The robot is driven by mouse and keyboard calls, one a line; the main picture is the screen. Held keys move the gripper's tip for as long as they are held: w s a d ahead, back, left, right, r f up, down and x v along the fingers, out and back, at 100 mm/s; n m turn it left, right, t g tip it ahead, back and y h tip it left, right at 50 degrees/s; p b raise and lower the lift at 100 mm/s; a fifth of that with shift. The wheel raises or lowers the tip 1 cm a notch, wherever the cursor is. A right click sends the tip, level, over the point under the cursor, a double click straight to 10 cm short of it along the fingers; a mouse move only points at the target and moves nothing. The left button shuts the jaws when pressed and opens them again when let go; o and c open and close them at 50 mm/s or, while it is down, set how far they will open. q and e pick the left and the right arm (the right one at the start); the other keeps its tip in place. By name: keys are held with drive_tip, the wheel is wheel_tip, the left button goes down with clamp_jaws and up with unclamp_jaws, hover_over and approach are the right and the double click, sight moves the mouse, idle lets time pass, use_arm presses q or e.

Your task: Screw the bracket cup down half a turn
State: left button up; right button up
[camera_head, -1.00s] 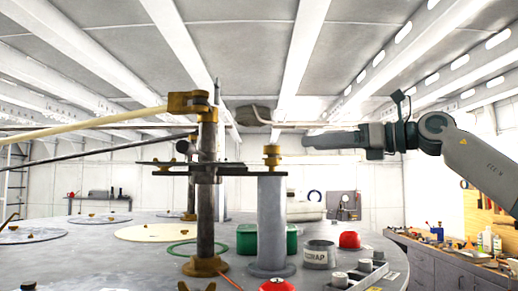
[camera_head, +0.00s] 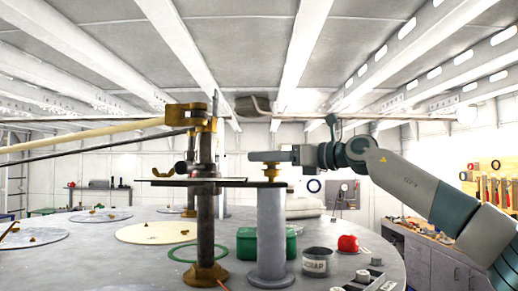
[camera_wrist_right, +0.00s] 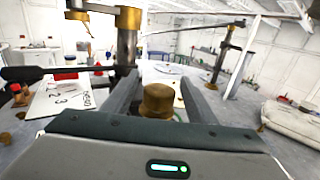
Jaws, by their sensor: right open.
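The brass bracket cup (camera_head: 271,173) sits on top of the grey post (camera_head: 271,235), at the right end of a dark flat bar (camera_head: 225,182). My right gripper (camera_head: 262,156) reaches in level from the right, its fingers at the height of the cup's top and partly covering it. In the right wrist view the cup (camera_wrist_right: 157,101) stands between the two spread fingers of the gripper (camera_wrist_right: 158,80). The gripper is open; I cannot tell whether either finger touches the cup. My left gripper is not in view.
A dark upright pole with brass fittings (camera_head: 206,235) stands close left of the post. A green box (camera_head: 246,243), a scrap tin (camera_head: 317,262) and a red object (camera_head: 348,243) stand around the post on the round table (camera_head: 100,265). A green ring (camera_head: 183,259) lies left.

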drive_tip(key=shift+p+x, duration=0.55)
drive_tip(key=shift+x, duration=0.85)
drive_tip(key=c, duration=1.1)
drive_tip(key=shift+f, duration=0.1)
